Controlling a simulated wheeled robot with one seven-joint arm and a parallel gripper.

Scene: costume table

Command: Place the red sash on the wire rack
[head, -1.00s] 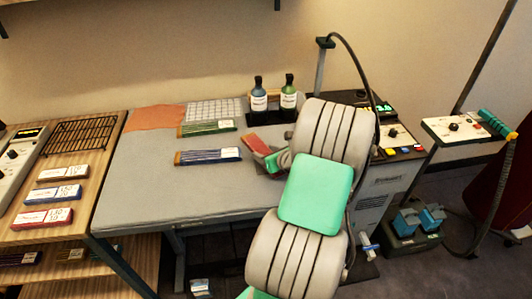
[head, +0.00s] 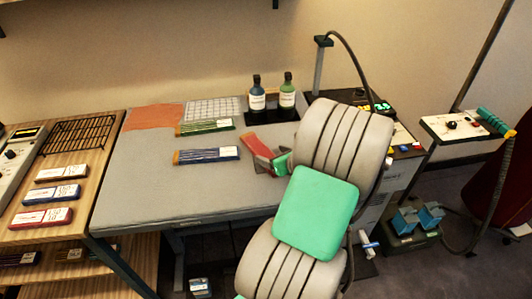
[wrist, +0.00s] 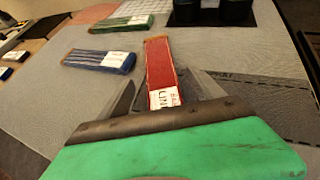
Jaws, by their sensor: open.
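The red sash (head: 257,145) is a flat folded strip with a white label, lying on the grey table mat. It also shows in the wrist view (wrist: 161,72), running away from my gripper. My gripper (head: 280,162) is low over the mat at the sash's near end. In the wrist view its fingers (wrist: 165,95) are apart, one on each side of the sash's labelled end. The arm hides part of the gripper in the head view. The black wire rack (head: 78,135) lies empty on the wooden side table at the left.
A blue sash (head: 208,155) and a green sash (head: 206,126) lie on the mat left of the red one. Two bottles (head: 272,95) stand behind. The mat's left front is clear.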

